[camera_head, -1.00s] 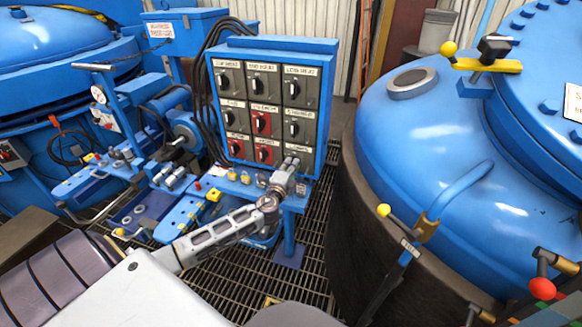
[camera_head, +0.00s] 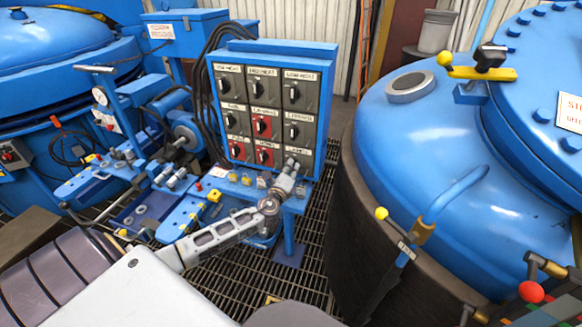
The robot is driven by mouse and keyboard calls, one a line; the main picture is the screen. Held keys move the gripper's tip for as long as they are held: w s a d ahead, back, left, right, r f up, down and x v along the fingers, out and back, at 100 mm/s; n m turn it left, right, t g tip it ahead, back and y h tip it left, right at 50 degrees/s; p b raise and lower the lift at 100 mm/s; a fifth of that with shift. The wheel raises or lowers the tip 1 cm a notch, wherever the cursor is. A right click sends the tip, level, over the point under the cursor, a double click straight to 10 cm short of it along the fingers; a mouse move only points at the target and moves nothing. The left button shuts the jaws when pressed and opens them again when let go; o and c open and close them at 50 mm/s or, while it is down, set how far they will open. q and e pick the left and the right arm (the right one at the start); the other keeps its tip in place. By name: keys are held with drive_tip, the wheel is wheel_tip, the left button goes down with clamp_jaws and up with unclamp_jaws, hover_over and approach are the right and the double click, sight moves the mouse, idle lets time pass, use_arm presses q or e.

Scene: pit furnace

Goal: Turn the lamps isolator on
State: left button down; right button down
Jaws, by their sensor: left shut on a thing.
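The blue switch cabinet (camera_head: 272,108) stands in the middle of the view with three rows of rotary isolators, most on grey plates and several on red. The lamps isolator (camera_head: 303,154) is at the bottom right of the panel, its label just above my gripper. My left gripper (camera_head: 292,163) reaches up from the lower left and is at the front of this isolator. Its jaws are shut on the isolator's handle, which they hide, so I cannot tell how the handle is turned. My right gripper is out of view.
A ledge (camera_head: 240,189) with several small padlock-like items runs below the panel. A large blue furnace lid (camera_head: 440,130) with yellow-knobbed levers stands close on the right. Blue machinery (camera_head: 185,130) and black cables lie to the left. Floor grating is below.

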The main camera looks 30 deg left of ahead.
use_arm(q)
drive_tip(key=shift+m+p, duration=3)
drive_tip(key=shift+m, duration=3)
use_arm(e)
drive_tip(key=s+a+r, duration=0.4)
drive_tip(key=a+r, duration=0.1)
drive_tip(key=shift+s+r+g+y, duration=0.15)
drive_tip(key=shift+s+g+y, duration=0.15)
use_arm(q)
drive_tip(key=shift+f, duration=0.1)
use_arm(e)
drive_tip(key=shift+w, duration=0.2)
use_arm(q)
drive_tip(key=c, duration=1.7)
unclamp_jaws()
drive_tip(key=shift+c, duration=0.2)
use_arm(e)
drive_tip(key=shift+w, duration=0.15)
use_arm(q)
drive_tip(key=shift+s, duration=0.15)
drive_tip(key=shift+v, duration=5.85)
